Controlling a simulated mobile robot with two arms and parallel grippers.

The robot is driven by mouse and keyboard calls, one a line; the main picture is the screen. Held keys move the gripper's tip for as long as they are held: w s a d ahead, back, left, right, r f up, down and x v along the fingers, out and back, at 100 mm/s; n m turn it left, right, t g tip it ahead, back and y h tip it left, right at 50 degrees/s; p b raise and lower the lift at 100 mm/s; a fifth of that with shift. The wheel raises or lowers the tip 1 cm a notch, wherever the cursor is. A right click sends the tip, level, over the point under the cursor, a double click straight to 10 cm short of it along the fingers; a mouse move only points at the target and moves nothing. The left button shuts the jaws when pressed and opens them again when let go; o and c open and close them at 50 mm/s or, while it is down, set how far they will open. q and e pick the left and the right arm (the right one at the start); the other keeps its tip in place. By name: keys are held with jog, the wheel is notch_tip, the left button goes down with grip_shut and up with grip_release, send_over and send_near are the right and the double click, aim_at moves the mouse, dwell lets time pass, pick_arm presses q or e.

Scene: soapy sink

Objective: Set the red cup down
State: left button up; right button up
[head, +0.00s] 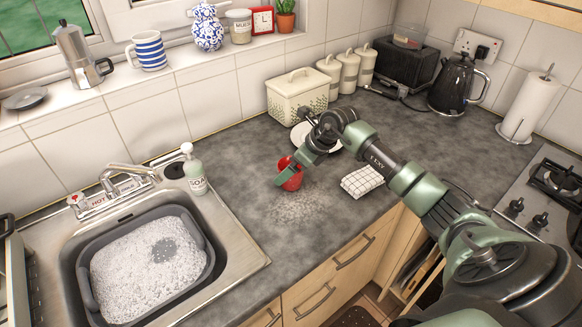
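The red cup (292,183) is in the middle of the head view, over the grey worktop between the sink and the folded cloth. My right gripper (288,175) reaches in from the right and is shut on the cup; its green finger lies across the cup's side. The cup is partly hidden by the gripper. I cannot tell whether the cup's base touches the worktop or is slightly above it. My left gripper is not in view.
A sink basin (93,301) of suds and a soap bottle (195,174) are left. A checked cloth (362,181) lies right of the cup. A white plate (300,141) and cream bread bin (297,97) stand behind. The worktop (255,203) in front has a pale speckled patch.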

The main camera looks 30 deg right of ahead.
jog(key=b+v, duration=0.3)
jog(key=v, duration=0.8)
jog(key=shift+s+r, duration=0.15)
jog(key=shift+r, duration=0.05)
